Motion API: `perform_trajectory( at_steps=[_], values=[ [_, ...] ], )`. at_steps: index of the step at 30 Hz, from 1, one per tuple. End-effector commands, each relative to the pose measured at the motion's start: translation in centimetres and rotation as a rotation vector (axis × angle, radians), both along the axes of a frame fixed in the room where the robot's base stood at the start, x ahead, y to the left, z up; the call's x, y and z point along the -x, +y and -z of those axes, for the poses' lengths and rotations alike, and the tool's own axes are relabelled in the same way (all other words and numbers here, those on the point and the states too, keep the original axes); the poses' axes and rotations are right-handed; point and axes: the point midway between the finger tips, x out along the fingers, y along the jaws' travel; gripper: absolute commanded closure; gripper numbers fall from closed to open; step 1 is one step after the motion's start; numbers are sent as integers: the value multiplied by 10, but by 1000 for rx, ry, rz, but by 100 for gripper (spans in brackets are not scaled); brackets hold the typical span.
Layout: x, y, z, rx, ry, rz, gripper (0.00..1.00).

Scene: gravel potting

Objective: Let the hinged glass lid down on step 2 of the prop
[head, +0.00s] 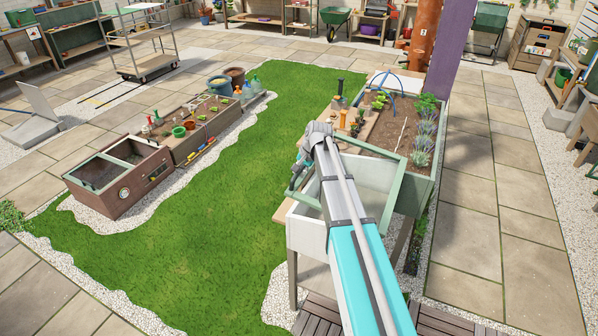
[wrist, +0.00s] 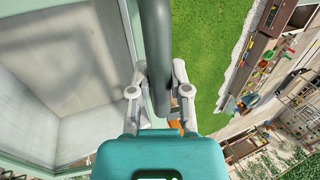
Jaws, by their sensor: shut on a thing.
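The lid (head: 372,146) has a green frame and stands raised at a tilt over a pale box (head: 304,238) at the near end of the planting table. My gripper (head: 298,168) is at the lid's left side, with my arm crossing in front of the box. The pale inner walls of the box (wrist: 60,70) show to the left there. I cannot make out the prop or its steps.
A planted bed (head: 395,128) with a blue hoop adjoins the box. Tools and pots stand on the wooden shelf beside it. Open lawn (head: 220,225) lies to the left. A brown glass-topped frame (head: 120,190) stands beyond the lawn. A purple post (head: 457,45) rises behind the bed.

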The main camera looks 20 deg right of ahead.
Motion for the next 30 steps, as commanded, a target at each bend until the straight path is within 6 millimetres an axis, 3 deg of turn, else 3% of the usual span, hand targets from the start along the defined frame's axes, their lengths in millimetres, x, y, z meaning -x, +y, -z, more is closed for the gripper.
perform_trajectory(
  at_steps=[1,9,28,29,30],
  values=[
    [1,-2,11,4,6,2,100],
    [-1,-3,30,4,8,12,100],
    [-3,-5,35,2,6,18,100],
    [-3,-5,35,2,6,18,72],
    [-3,-5,35,3,6,18,65]
  ],
)
